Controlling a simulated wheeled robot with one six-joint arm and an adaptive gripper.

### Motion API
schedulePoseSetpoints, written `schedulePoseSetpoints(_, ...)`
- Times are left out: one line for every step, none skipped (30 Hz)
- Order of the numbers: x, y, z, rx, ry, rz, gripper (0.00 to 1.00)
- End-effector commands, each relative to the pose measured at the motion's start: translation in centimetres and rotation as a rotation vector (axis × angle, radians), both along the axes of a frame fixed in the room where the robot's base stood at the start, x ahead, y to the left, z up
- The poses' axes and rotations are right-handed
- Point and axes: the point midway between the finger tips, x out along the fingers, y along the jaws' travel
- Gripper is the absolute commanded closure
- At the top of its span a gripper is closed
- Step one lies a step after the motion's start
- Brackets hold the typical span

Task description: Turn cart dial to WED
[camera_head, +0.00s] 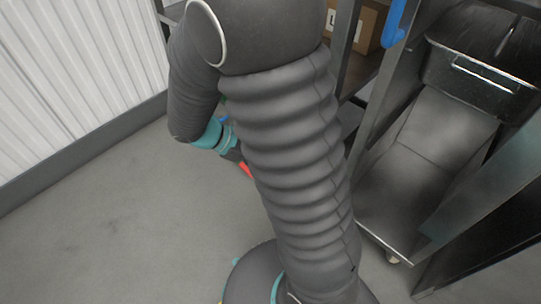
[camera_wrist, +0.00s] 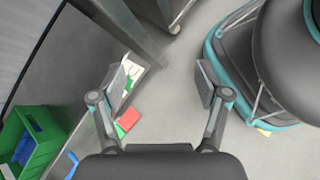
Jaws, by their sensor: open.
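My gripper (camera_wrist: 160,84) is open in the wrist view, its two fingers spread apart with nothing between them. It points down towards the grey floor. In the head view the gripper is hidden behind my own arm. A dark metal cart (camera_head: 388,205) on casters stands at the right of the head view, with a low flat deck. I cannot make out a dial or any day lettering on it in either view.
A metal rack holding a cardboard box (camera_head: 368,28) stands behind my arm, near a blue handle (camera_head: 395,22). A white ribbed wall (camera_head: 75,75) is at left. A green bin (camera_wrist: 38,128) and a red-and-green item (camera_wrist: 128,121) show in the wrist view. Floor at left is clear.

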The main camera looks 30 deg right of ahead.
Motion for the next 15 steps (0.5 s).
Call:
schedulePoseSetpoints(0.6,0.1,-1.6,-0.042,0.057,0.048,0.25)
schedulePoseSetpoints(0.9,0.0,-2.2,-0.066,0.087,0.075,0.25)
schedulePoseSetpoints(1.3,0.0,-3.0,-0.099,0.127,0.111,0.25)
schedulePoseSetpoints(1.7,0.0,-3.7,-0.123,0.155,0.14,0.25)
schedulePoseSetpoints(2.0,0.0,-4.4,-0.148,0.183,0.167,0.25)
schedulePoseSetpoints(2.4,0.1,-5.3,-0.18,0.223,0.205,0.25)
schedulePoseSetpoints(2.8,0.1,-6.0,-0.204,0.252,0.233,0.25)
schedulePoseSetpoints(3.1,0.2,-6.7,-0.229,0.28,0.263,0.25)
schedulePoseSetpoints(3.5,0.2,-7.7,-0.261,0.317,0.3,0.25)
schedulePoseSetpoints(3.8,0.3,-8.4,-0.284,0.344,0.329,0.25)
schedulePoseSetpoints(4.1,0.5,-9.2,-0.309,0.373,0.358,0.25)
schedulePoseSetpoints(4.5,0.6,-10.2,-0.34,0.409,0.398,0.25)
schedulePoseSetpoints(4.8,0.7,-11.0,-0.365,0.436,0.427,0.25)
schedulePoseSetpoints(5.1,0.8,-11.8,-0.389,0.462,0.456,0.25)
schedulePoseSetpoints(5.4,1.1,-12.9,-0.42,0.497,0.495,0.25)
